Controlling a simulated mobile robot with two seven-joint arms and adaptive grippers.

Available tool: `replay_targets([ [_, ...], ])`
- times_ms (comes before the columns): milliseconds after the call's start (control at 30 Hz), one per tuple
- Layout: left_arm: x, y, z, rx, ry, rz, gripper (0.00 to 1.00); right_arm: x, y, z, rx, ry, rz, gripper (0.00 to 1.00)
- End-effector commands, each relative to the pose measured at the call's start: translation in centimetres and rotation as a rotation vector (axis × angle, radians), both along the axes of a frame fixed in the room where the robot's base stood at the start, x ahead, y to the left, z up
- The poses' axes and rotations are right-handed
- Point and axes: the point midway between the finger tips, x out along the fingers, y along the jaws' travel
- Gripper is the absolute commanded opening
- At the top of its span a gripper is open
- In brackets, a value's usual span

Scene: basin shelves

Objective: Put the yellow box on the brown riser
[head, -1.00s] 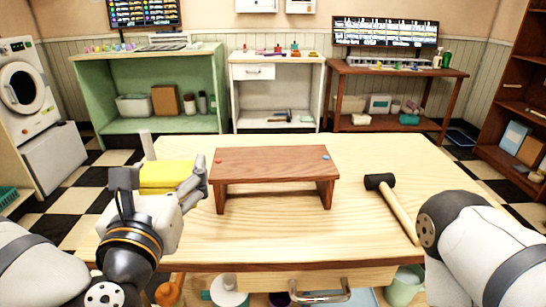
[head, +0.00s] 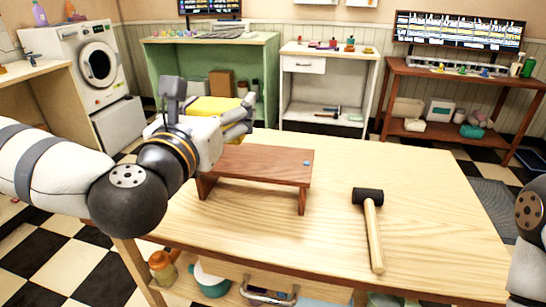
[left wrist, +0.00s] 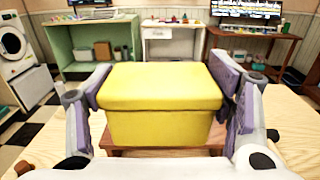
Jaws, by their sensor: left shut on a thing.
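The yellow box (head: 208,105) is held in my left gripper (head: 238,115), above the far left part of the brown riser (head: 265,166). In the left wrist view the yellow box (left wrist: 160,105) sits between both finger pads, its lid level. Part of the riser's top (left wrist: 130,153) shows below and behind the box there. The riser stands upright on the wooden table; my gripper hides its far left corner. I cannot tell the exact gap between box and riser. My right gripper is out of view; only part of my right arm shows at the right edge.
A black-headed mallet (head: 371,220) lies on the table (head: 440,215) right of the riser. A small blue piece (head: 306,163) is on the riser's right end. The table's right side is otherwise clear. Shelves stand along the back wall.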

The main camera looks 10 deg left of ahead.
Motion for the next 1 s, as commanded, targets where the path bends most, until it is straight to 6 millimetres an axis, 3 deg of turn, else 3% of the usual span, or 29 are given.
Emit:
replay_targets([
  [133,1.4,0.0,-1.8,-0.002,0.024,0.001,0.43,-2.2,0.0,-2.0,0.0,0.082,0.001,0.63],
  [333,5.3,-0.4,-4.7,-0.002,0.028,0.003,0.43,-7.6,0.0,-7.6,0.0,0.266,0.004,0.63],
  [467,9.2,-0.9,-4.8,0.003,0.01,0.004,0.43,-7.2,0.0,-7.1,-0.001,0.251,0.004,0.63],
  [600,11.8,-1.2,-7.9,0.002,0.009,0.003,0.43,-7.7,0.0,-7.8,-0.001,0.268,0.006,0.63],
  [833,14.1,-1.5,-10.5,0.002,0.005,0.001,0.43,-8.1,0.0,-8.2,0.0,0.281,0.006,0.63],
  [1000,14.0,-1.5,-12.9,0.0,0.001,0.001,0.43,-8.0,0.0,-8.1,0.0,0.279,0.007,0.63],
])
